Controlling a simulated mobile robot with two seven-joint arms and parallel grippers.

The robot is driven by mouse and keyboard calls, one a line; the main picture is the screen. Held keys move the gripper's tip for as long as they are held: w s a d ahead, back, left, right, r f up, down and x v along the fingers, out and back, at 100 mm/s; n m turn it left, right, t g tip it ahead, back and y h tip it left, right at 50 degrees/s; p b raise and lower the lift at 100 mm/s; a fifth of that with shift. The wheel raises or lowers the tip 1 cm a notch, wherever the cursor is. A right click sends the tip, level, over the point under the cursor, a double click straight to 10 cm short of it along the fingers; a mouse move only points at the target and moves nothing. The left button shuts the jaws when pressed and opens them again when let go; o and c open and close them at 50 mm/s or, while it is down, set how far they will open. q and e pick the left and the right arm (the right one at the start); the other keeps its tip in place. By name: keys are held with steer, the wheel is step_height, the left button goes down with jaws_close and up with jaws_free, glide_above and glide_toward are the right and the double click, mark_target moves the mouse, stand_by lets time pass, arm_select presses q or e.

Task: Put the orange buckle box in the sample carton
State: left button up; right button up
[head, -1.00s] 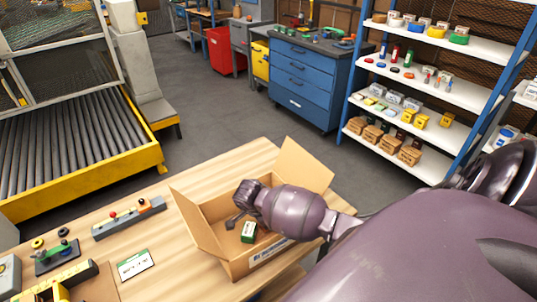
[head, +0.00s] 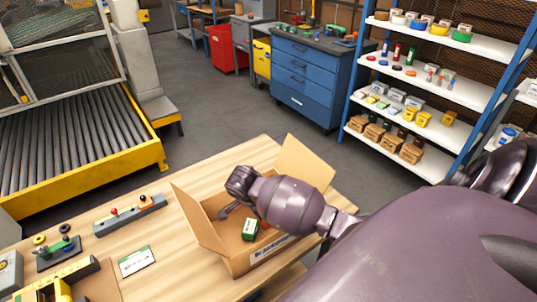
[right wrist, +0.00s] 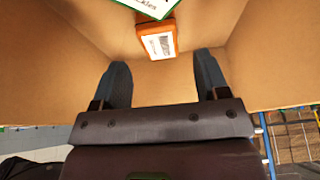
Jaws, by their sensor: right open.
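The open sample carton (head: 213,247) stands on the wooden table with its flaps spread. My right gripper (head: 226,212) is over the carton's inside. In the right wrist view the gripper's fingers (right wrist: 163,80) are open and apart, with nothing between them. The orange buckle box (right wrist: 160,40), with a white label, is inside the carton just beyond the fingertips. I cannot make it out in the head view, where my right arm covers part of the carton. A green box with a white label (head: 250,229) is also in the carton, beside the orange one. My left gripper is not in view.
On the table left of the carton are a labelled card (head: 136,262), a grey bar with knobs (head: 130,215) and a green-and-black fixture (head: 60,253). A roller conveyor (head: 70,150), blue drawers (head: 303,85) and a stocked shelf (head: 430,80) stand beyond.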

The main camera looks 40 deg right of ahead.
steer(key=v, duration=0.5)
steer(key=shift+w+r, duration=0.15)
steer(key=shift+r, duration=0.25)
steer(key=shift+a+r, duration=0.3)
steer(key=shift+r, duration=0.2)
